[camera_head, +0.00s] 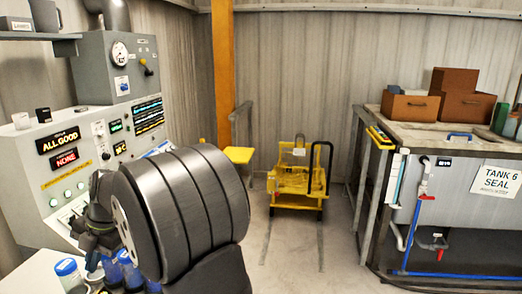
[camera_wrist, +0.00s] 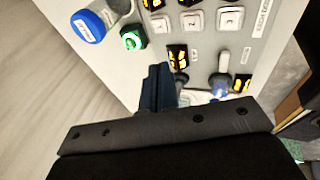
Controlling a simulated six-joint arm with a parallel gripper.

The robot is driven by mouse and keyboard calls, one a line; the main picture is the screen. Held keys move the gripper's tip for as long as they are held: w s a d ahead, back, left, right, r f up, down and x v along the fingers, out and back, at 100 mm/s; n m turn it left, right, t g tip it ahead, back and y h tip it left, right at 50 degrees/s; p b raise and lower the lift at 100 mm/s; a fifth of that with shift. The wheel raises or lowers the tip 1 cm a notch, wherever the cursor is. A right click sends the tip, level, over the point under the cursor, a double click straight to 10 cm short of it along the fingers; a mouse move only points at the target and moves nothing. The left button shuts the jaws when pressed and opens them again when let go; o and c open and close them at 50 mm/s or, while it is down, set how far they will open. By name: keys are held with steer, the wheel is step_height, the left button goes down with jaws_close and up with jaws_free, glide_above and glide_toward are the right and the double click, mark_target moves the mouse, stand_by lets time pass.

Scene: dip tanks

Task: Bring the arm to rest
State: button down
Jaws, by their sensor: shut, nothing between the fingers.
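My gripper (camera_wrist: 157,75) shows in the wrist view with its dark blue fingers together and nothing between them. It points over the face of a light grey control panel (camera_wrist: 195,60). Beyond the fingertips are white numbered keys (camera_wrist: 194,22) and a green round button (camera_wrist: 132,40). Levers or knobs (camera_wrist: 219,86) sit just right of the fingers. I cannot tell whether the fingers touch the panel. In the head view my dark arm covers part of the control console (camera_head: 75,165), and the gripper is mostly hidden near its lower edge.
A blue-capped container (camera_head: 68,271) stands beside the console at lower left. A yellow cart (camera_head: 298,180) stands on the floor at the back. A tank (camera_head: 455,205) labelled "TANK 6 SEAL" is at right, with brown boxes (camera_head: 412,105) on top. Floor between is clear.

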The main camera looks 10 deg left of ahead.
steer(key=v, duration=0.4)
steer(key=shift+w+r, duration=0.15)
steer(key=shift+r, duration=0.15)
steer(key=shift+f, duration=0.1)
stand_by(0.4)
steer(key=x, duration=0.8)
steer(key=v, duration=0.7)
steer(key=shift+d+t+h, duration=0.3)
steer(key=shift+d+h, duration=0.05)
steer(key=shift+h, duration=0.05)
